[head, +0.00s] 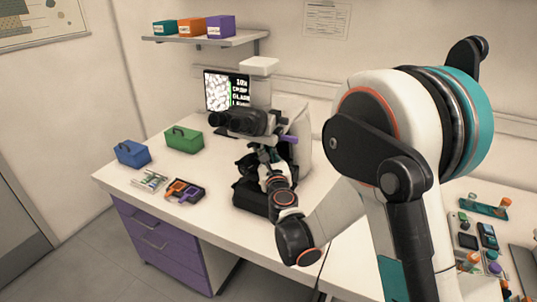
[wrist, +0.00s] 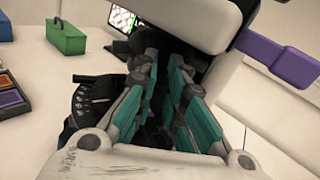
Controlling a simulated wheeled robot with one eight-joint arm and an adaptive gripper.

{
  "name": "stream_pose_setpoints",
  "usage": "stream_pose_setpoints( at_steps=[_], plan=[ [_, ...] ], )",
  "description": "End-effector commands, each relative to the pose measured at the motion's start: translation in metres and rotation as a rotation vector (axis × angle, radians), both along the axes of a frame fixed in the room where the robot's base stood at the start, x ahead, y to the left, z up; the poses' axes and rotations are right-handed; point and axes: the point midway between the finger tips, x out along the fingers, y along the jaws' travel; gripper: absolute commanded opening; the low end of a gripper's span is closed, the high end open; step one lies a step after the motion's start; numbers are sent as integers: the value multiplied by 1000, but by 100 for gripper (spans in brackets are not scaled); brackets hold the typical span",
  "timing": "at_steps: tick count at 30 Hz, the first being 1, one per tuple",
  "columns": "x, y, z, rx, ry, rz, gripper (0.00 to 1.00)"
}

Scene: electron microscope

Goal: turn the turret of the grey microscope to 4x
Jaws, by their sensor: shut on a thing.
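The grey microscope (head: 303,139) stands on the white bench, with a dark eyepiece head and a dark base and stage. Its pale body fills the upper middle of the wrist view (wrist: 195,22). My gripper (head: 268,160) reaches in under the head, above the stage. In the wrist view my gripper's teal-padded fingers (wrist: 160,75) are closed in around a dark part beneath the head, at the turret. The fingers hide most of the turret, so I cannot read which objective is in place.
A screen (head: 226,91) behind the microscope shows a cell picture and text that seems to read 10x. Green (head: 184,139) and blue (head: 132,153) boxes and small trays (head: 185,190) lie to the left. A purple part (wrist: 275,52) juts out at the microscope's right.

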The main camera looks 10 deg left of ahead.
Motion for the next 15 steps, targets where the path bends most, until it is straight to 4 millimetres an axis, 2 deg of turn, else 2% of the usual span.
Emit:
stream_pose_setpoints(
  at_steps=[8, 15],
  plan=[
    [-3, 11, -2, 24, -9, -96, 0],
    [-3, 28, -4, 68, -25, -285, 0]
  ],
)
